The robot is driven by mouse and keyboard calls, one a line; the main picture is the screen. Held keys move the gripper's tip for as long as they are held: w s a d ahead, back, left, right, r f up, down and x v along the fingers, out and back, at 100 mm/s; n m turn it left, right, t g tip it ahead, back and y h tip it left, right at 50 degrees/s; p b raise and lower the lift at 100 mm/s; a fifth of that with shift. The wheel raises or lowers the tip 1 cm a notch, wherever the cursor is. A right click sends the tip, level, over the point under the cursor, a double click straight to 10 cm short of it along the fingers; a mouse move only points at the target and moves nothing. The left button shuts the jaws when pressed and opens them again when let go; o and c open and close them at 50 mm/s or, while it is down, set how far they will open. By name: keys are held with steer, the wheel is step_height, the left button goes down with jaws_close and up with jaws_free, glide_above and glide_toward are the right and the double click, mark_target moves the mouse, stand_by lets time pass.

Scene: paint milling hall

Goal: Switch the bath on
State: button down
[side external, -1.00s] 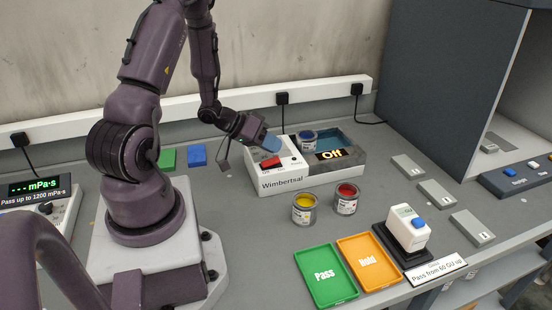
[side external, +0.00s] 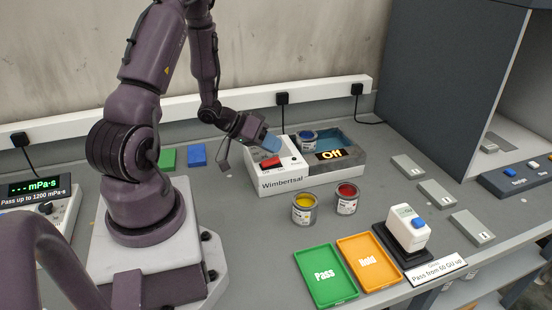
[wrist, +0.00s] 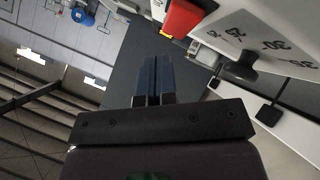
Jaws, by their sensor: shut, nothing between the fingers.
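The bath (side external: 285,188) is a white box marked Wimbertsal, with a water basin at its back right. Its display (side external: 332,154) reads Off. A red rocker switch (side external: 270,162) sits on the left of its top panel and also shows in the wrist view (wrist: 183,17). My gripper (side external: 272,145) is shut and empty, with blue fingertips, above the panel close to the switch. A dark dial knob (wrist: 240,68) stands beside the switch.
A blue paint can (side external: 307,138) is in the basin. Yellow (side external: 304,208) and red (side external: 346,199) cans stand in front of the bath. Pass (side external: 325,276) and Hold (side external: 368,262) trays and a gloss meter (side external: 408,228) are nearer. Green and blue blocks lie behind my arm.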

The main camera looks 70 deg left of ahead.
mark_target(268, 160)
steer(key=shift+f, duration=0.1)
steer(key=shift+w+f, duration=0.1)
steer(key=shift+f, duration=0.25)
steer(key=shift+f, duration=0.35)
stand_by(0.6)
steer(key=shift+r, duration=0.1)
steer(key=shift+r, duration=0.7)
steer(key=shift+r, duration=0.1)
steer(key=shift+s+r, duration=0.2)
steer(key=shift+r, duration=0.6)
steer(key=shift+s+r, duration=0.15)
steer(key=shift+r, duration=0.6)
steer(key=shift+s+r, duration=0.2)
steer(key=shift+r, duration=0.6)
